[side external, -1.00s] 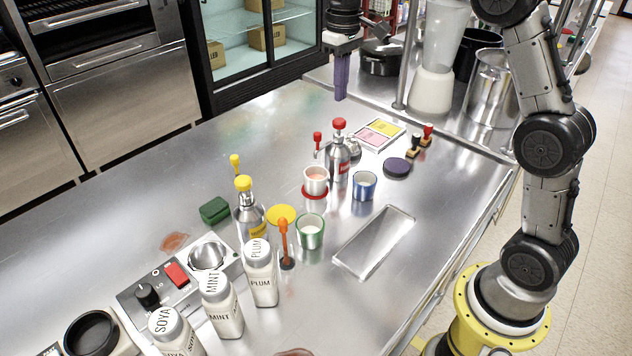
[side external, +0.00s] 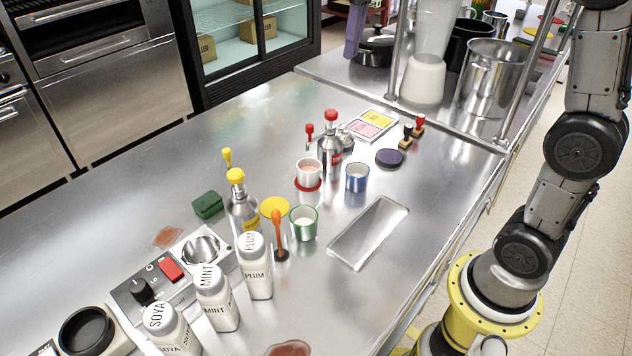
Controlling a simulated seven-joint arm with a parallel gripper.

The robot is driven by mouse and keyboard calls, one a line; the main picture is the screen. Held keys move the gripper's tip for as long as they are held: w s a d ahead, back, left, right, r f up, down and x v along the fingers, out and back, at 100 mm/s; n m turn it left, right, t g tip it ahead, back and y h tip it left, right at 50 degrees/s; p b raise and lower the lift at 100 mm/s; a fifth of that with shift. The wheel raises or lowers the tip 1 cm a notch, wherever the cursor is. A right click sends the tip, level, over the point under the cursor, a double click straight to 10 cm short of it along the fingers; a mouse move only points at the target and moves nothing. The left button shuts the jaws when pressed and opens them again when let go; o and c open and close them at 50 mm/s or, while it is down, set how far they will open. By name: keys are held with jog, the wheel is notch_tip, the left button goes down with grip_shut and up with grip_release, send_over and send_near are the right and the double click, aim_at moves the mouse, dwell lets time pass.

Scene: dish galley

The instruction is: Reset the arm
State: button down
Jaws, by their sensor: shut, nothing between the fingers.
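The purple fingers of my gripper (side external: 351,52) show at the top edge of the side external view. They are shut and hold nothing. They are in the air, above the far side of the steel counter (side external: 110,210), apart from everything on it. The rest of my gripper is cut off by the top of the picture. My arm rises along the right side.
Bottles with red (side external: 330,150) and yellow (side external: 240,205) tops, red-based (side external: 309,174), blue (side external: 357,178) and green (side external: 303,224) cups, and a shallow metal tray (side external: 368,233) stand mid-counter. Labelled shakers (side external: 254,268) are in front. A blender (side external: 425,75) and a steel pot (side external: 490,78) stand behind.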

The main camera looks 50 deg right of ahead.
jog(key=s+a+f+t, duration=0.2)
jog(key=s, duration=0.8)
jog(key=s+a+f+t, duration=0.1)
jog(key=s+a+f, duration=0.1)
jog(key=s, duration=0.7)
jog(key=s+f, duration=0.3)
jog(key=f, duration=0.4)
jog(key=shift+s+f+m+t, duration=0.2)
jog(key=shift+f+m+t, duration=0.1)
jog(key=shift+t, duration=0.1)
